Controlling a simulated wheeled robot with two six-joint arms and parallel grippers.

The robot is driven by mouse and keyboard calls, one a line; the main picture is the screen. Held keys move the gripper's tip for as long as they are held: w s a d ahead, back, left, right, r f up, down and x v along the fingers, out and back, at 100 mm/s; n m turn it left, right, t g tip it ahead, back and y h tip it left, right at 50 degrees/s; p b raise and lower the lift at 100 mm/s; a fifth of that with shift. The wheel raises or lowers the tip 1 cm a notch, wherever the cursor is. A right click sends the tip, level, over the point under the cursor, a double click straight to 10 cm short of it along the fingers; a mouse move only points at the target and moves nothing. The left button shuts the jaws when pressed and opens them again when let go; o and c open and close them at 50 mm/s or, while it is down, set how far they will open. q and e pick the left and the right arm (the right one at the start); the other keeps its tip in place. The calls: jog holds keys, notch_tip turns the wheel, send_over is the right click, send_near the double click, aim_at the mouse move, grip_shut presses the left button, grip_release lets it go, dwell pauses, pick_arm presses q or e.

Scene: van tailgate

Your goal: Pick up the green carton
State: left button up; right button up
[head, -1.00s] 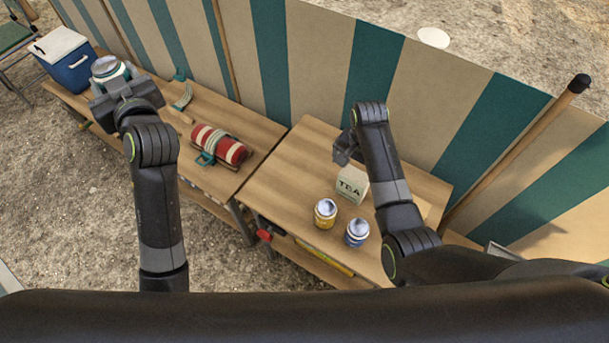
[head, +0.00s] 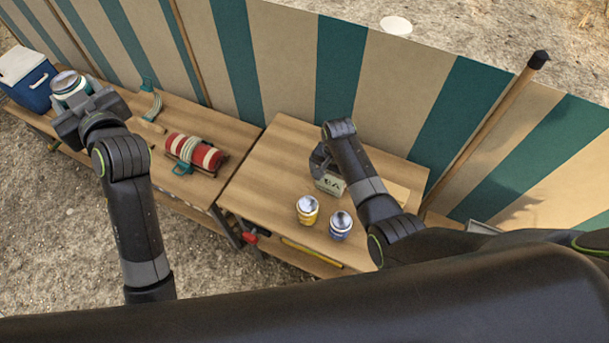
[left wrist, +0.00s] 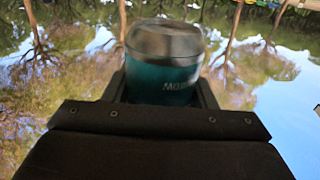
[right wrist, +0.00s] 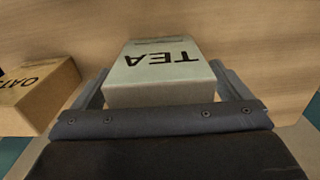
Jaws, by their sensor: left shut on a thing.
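The pale green carton (head: 330,185), marked TEA, stands on the right-hand table. It also shows in the right wrist view (right wrist: 158,72), between the two fingers. My right gripper (head: 322,163) is open, with one finger on each side of the carton and small gaps visible beside it. The arm hides part of the carton in the head view. My left gripper (head: 72,98) is shut on a teal can (head: 68,84) with a grey lid, held up at the far left. The can also shows in the left wrist view (left wrist: 163,80).
A yellow can (head: 307,210) and a blue can (head: 340,225) stand in front of the carton. A tan OATS box (right wrist: 38,97) is beside it. A red roll (head: 193,152) lies on the left table, with a blue cooler (head: 27,80) beyond. A striped screen (head: 390,90) stands behind.

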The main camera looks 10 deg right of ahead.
jog(key=c, duration=0.8)
jog(key=shift+c, duration=0.2)
jog(key=shift+r, duration=0.15)
